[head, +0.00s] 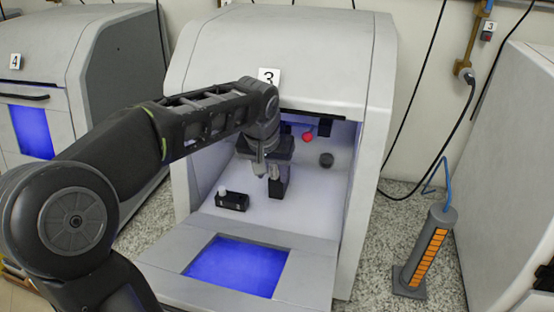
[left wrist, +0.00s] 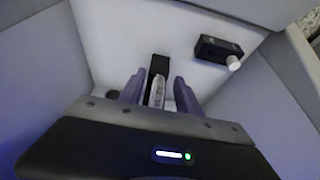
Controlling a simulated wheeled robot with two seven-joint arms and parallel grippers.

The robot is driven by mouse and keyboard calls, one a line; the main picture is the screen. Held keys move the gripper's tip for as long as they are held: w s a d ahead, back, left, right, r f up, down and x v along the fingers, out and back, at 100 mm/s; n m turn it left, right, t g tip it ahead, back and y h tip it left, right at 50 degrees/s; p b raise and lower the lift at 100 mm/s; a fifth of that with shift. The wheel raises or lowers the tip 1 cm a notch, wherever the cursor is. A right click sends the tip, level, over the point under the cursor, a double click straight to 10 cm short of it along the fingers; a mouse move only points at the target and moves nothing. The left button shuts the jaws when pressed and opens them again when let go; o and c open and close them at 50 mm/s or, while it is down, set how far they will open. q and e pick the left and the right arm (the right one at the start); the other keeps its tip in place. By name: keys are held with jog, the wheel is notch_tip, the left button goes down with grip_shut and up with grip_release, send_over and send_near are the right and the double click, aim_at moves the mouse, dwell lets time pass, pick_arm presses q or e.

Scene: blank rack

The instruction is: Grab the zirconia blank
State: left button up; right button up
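My left gripper (head: 266,171) reaches down into the open chamber of the machine marked 3 (head: 310,50). In the left wrist view its two fingers (left wrist: 160,92) are apart, with a narrow whitish piece (left wrist: 156,92) between them and a gap on each side. This piece, perhaps the zirconia blank, is by a black block (left wrist: 159,65), which also shows in the head view (head: 279,187). A second black holder (head: 233,202) with a white knob-like piece (head: 222,190) stands to the left on the chamber floor. My right gripper is not in view.
The lowered door (head: 160,258) with a blue window (head: 236,266) lies in front of the chamber. A red ball-like part (head: 307,137) and a dark round part (head: 326,160) are at the back. A grey post (head: 427,245) with orange bars stands at the right.

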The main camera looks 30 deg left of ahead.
pick_arm(q)
jog(key=shift+c, duration=0.4)
grip_shut()
dwell(0.9)
